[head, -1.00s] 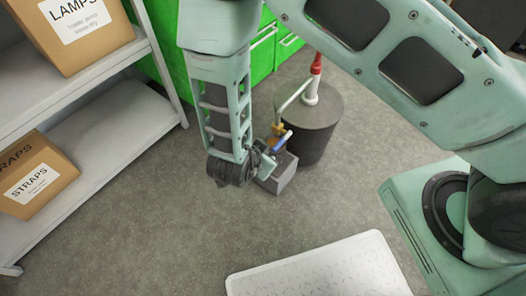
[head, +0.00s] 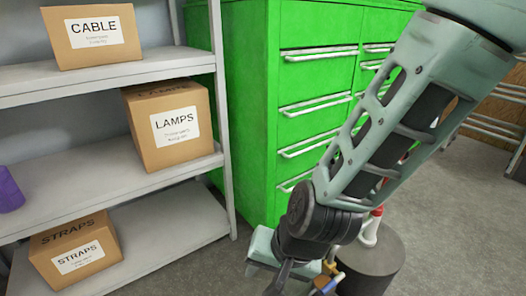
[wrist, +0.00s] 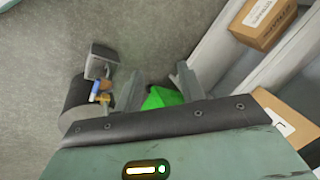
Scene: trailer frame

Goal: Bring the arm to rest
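My arm comes in from the upper right of the head view and hangs down in front of the green cabinet. My gripper (head: 276,282) is at the bottom edge there, partly cut off and pointing down. In the wrist view its two fingers (wrist: 160,78) stand apart with nothing between them. Floor and a bit of green show through the gap.
A dark cylinder (head: 368,270) with a brass and blue valve stands on the floor close to my gripper. The green drawer cabinet (head: 245,90) is behind my arm. A shelf (head: 190,215) with labelled cardboard boxes (head: 170,125) stands at the left.

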